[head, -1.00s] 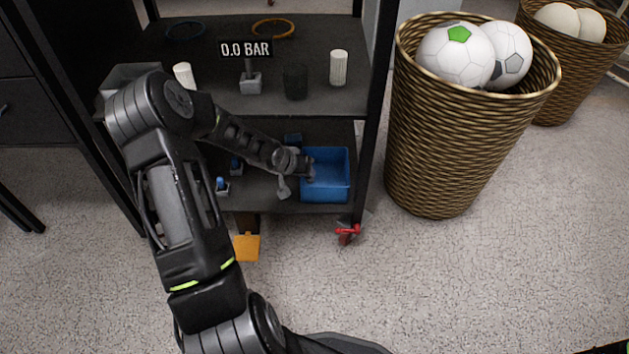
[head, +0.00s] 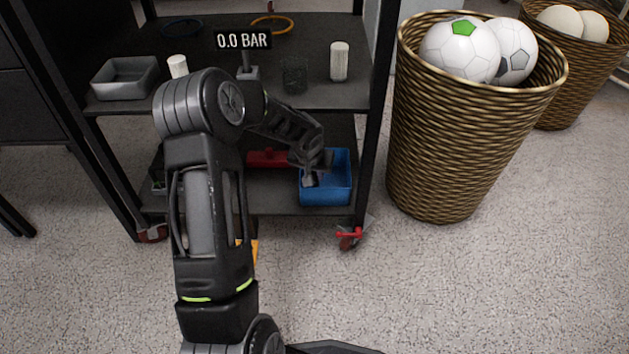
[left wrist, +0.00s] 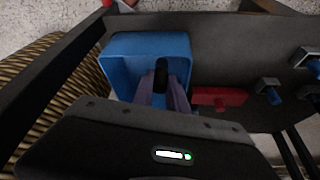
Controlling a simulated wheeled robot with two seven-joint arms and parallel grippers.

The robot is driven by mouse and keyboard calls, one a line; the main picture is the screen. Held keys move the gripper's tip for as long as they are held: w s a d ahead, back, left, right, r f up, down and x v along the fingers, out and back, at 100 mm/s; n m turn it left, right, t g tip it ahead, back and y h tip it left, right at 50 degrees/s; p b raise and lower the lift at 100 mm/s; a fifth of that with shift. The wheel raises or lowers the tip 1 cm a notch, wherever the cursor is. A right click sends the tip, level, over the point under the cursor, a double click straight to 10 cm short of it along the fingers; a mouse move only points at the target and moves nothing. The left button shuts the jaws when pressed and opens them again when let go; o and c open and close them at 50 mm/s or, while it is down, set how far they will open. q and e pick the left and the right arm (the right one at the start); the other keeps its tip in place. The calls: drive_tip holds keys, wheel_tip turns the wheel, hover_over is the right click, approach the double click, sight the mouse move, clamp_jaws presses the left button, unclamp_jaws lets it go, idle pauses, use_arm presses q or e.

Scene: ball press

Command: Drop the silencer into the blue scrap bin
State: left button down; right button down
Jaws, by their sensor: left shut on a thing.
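The blue scrap bin (head: 327,194) stands at the right end of the cart's lower shelf. In the left wrist view the bin (left wrist: 120,66) is open towards the camera. My left gripper (head: 312,176) is over the bin opening, its fingers pointing down. In the left wrist view the left gripper (left wrist: 164,92) is shut on a small dark cylinder, the silencer (left wrist: 161,70), which shows against the bin's inside. In the head view the silencer cannot be made out. My right gripper is in neither view.
A red part (head: 268,158) lies left of the bin on the lower shelf. Blue-topped fittings (left wrist: 272,95) stand farther along it. The upper shelf (head: 200,98) overhangs, with a grey tray (head: 125,78) and white cylinders (head: 339,62). A wicker basket of balls (head: 460,130) stands right.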

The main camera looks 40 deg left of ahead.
use_arm(q)
drive_tip(key=shift+s+f, duration=0.1)
drive_tip(key=shift+f, duration=0.45)
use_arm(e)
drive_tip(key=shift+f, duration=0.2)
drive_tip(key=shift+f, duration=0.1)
use_arm(q)
drive_tip(key=shift+f+b, duration=0.6)
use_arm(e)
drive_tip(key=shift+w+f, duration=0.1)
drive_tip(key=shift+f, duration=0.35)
use_arm(q)
drive_tip(key=c, duration=1.3)
unclamp_jaws()
drive_tip(key=shift+r, duration=0.1)
